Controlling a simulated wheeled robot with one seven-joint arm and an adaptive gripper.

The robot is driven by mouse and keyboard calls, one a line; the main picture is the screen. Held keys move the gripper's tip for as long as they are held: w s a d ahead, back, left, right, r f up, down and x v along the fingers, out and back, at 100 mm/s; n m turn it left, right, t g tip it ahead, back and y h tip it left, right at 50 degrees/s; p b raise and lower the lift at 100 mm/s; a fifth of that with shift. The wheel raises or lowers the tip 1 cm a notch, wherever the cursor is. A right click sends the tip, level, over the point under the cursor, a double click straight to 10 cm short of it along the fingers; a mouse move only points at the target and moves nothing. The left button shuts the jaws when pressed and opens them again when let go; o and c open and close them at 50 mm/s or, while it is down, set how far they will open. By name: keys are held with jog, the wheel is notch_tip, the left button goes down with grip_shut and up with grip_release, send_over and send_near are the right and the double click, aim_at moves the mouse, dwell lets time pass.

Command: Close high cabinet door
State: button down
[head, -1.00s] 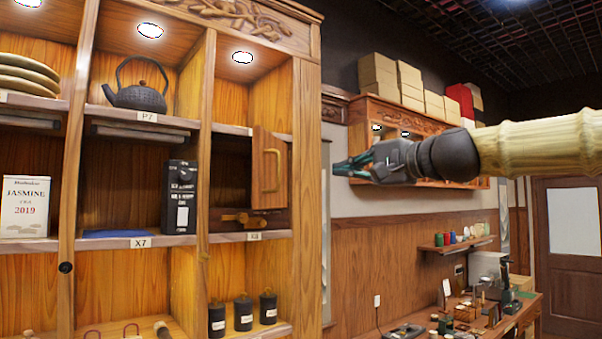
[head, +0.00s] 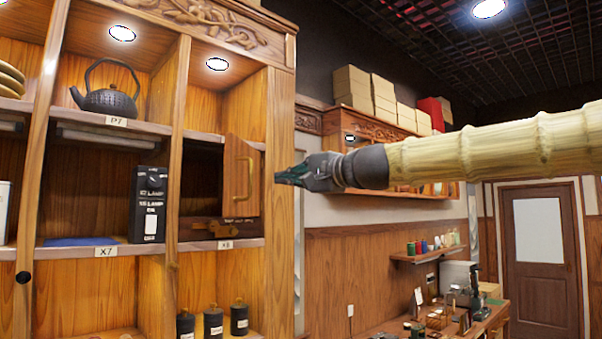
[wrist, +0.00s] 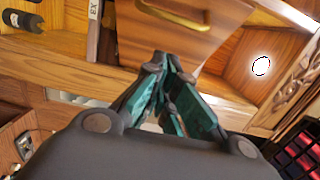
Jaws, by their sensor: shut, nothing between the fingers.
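The small wooden cabinet door (head: 241,178) stands ajar at the upper right compartment of the shelf unit, with a dark gap to its left. It has a brass-coloured vertical handle. My gripper (head: 278,178) is shut and empty, at about the door's height, just right of it in the head view. In the wrist view the door (wrist: 170,40) lies beyond the fingertips of my gripper (wrist: 160,62), with its handle at the top. I cannot tell whether the fingertips touch the door.
The cabinet's right side post (head: 280,120) stands close to my gripper. A black teapot (head: 108,98) and a black box (head: 148,204) stand on shelves to the left. Dark canisters (head: 213,319) stand below. Open room lies to the right, towards a far door (head: 540,250).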

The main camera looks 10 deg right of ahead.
jog(key=shift+w+a+p, duration=0.2)
jog(key=shift+a+p, duration=0.25)
jog(key=shift+a, duration=0.7)
jog(key=shift+w+a+p, duration=0.2)
jog(key=shift+a+p, duration=0.2)
jog(key=shift+a, duration=0.7)
jog(key=shift+a, duration=0.25)
